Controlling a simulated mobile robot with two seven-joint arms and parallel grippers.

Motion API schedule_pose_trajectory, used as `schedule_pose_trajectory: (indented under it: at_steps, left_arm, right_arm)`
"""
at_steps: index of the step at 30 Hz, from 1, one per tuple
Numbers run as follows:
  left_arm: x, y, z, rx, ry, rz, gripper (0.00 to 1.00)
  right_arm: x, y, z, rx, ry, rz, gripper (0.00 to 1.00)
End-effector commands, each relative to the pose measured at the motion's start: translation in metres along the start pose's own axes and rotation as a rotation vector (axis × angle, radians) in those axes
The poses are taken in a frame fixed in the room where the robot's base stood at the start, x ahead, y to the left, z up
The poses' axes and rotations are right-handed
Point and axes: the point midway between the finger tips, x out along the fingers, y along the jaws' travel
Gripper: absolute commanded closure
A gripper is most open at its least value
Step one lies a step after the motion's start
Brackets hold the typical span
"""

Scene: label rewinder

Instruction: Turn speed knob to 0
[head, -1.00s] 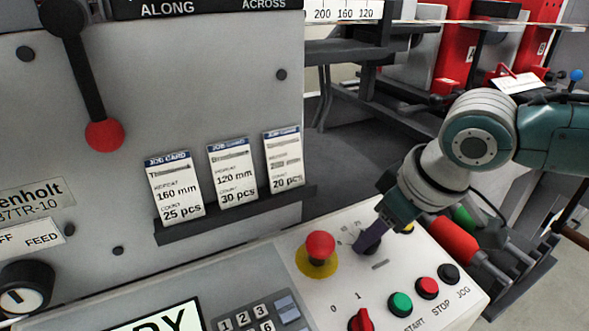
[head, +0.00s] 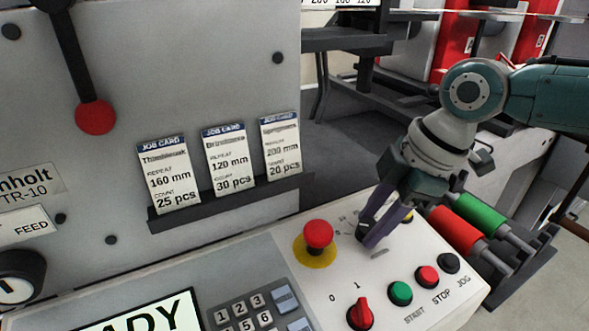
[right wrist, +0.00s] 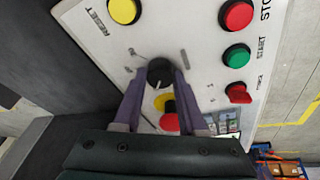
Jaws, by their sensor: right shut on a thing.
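The black speed knob (right wrist: 160,73) sits between the two purple fingers of my right gripper (right wrist: 158,84) in the right wrist view. The fingers are shut on it, and a pale pointer line shows on its face. In the head view my right gripper (head: 367,237) reaches down to the knob (head: 362,231) on the white control panel (head: 385,285). The knob is partly hidden there by the fingers. Scale marks show beside it, but their figures are too small to read. My left gripper is not in view.
Close by are the red emergency stop (head: 318,235) on a yellow base, the red 0/1 switch (head: 360,314), the green START button (head: 400,293), the red STOP button (head: 427,276) and the black JOG button (head: 448,263). The yellow RESET button (right wrist: 124,10) is also near.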

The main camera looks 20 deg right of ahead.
Motion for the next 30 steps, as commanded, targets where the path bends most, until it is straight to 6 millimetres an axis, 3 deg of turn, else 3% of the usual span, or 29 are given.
schedule_pose_trajectory:
  at_steps: [9, 23, 24, 30]
  left_arm:
    - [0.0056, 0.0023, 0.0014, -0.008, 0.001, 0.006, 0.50]
    - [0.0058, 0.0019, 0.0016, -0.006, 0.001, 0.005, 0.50]
    - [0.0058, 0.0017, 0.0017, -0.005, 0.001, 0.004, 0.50]
    - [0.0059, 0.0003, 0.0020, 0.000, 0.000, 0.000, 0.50]
  right_arm:
    - [0.0006, 0.0004, 0.0001, -0.097, -0.001, -0.023, 1.00]
    - [0.0003, 0.0001, 0.0002, -0.112, -0.002, -0.028, 1.00]
    - [0.0003, 0.0001, 0.0002, -0.112, -0.002, -0.028, 0.58]
    - [0.0002, 0.0002, 0.0002, -0.111, -0.002, -0.028, 0.36]
